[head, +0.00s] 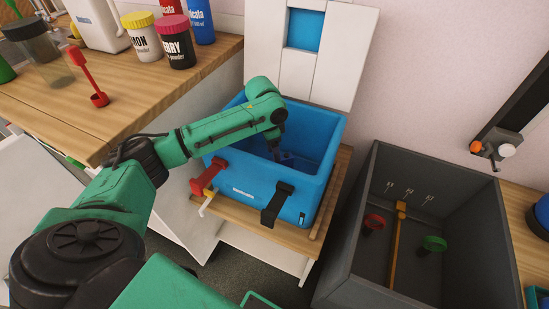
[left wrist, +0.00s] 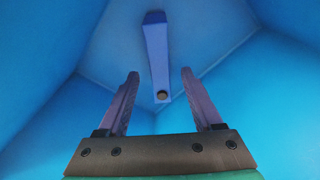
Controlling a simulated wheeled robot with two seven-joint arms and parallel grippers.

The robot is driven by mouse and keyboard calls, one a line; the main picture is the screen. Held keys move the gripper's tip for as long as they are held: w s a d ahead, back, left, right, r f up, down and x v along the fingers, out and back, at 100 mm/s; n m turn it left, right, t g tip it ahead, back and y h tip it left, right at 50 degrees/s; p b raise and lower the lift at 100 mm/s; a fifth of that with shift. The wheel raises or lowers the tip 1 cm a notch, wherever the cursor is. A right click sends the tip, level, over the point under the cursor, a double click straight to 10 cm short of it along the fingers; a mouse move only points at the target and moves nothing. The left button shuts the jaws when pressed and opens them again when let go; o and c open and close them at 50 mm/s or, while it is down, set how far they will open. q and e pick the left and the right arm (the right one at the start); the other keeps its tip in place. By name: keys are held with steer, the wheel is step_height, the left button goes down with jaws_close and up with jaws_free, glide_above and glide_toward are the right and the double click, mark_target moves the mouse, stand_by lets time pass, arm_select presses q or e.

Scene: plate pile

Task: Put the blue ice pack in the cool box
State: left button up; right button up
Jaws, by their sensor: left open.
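The blue cool box (head: 262,188) stands open, with a red latch and a black latch on its front. My left arm reaches over its rim, and my left gripper (head: 286,157) is down inside it. In the left wrist view the two fingers of my left gripper (left wrist: 159,73) are apart with nothing between them. A long violet-blue slab with a dark round cap, seemingly the ice pack (left wrist: 156,45), lies beyond the fingertips inside the blue walls (left wrist: 40,60), apart from the fingers. The slab cannot be made out in the head view. My right gripper is not in view.
The cool box rests on a low wooden shelf (head: 225,226). A grey bin (head: 350,236) stands to its right. A white panel with a blue recess (head: 342,60) rises behind it. A wooden counter (head: 60,115) with jars and bottles is at the left.

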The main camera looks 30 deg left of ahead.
arm_select(q)
step_height(320, 180, up, 8)
steer(key=p, duration=0.1)
steer(key=shift+s+a+r, duration=0.25)
steer(key=shift+s+a, duration=0.05)
steer(key=shift+s, duration=0.1)
